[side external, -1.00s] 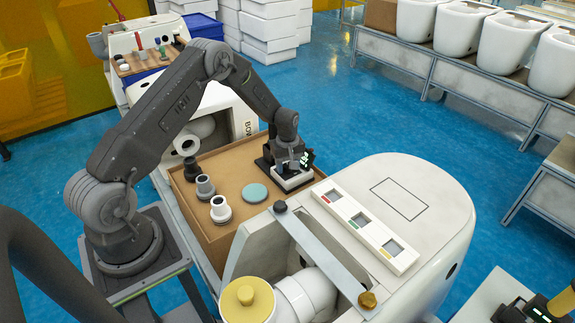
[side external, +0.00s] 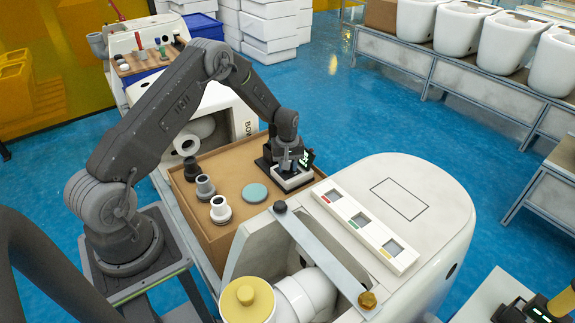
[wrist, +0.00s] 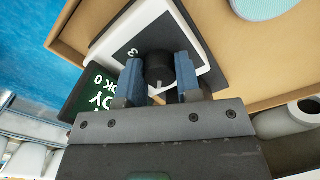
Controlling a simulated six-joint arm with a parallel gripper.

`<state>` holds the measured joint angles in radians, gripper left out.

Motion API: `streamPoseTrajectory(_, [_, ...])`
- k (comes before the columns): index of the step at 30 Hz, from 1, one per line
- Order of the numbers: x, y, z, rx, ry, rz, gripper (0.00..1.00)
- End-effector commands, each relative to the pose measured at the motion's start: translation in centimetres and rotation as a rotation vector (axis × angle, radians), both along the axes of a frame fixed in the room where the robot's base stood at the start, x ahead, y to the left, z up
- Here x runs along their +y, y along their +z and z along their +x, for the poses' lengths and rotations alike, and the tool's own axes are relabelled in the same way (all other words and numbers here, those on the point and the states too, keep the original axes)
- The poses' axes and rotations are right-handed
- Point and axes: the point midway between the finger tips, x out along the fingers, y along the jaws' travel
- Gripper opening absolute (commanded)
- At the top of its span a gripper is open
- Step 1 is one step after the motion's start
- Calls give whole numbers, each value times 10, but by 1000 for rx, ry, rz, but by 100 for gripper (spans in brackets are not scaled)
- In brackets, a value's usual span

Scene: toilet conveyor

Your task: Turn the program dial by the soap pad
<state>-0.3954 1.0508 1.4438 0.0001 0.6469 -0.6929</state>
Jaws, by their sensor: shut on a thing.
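The program dial is a black knob (wrist: 159,68) on a white and black box (wrist: 133,48) in the wrist view. The box (side external: 294,181) stands at the back right corner of the brown tray in the side view. My gripper (wrist: 158,82) points down over the box, its two blue-grey fingers on either side of the knob, shut on it. A pale pointer mark shows on the knob. The soap pad is a round teal disc (side external: 255,193) on the tray, left of the box; its edge (wrist: 262,6) shows in the wrist view. A small green-lit display (wrist: 95,92) sits beside the box, partly covered.
The brown tray (side external: 205,235) also holds several grey, white and black pipe fittings (side external: 220,209) on its left. A large white toilet body (side external: 430,200) with a panel of three windows (side external: 365,224) stands at the front right. White toilets line benches behind.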

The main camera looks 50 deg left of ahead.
Motion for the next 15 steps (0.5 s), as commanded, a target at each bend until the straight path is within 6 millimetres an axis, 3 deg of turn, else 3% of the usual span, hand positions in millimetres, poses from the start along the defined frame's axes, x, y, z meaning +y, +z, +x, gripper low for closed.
streamPoseTrajectory(15, [0,1,0,0,-486,0,8])
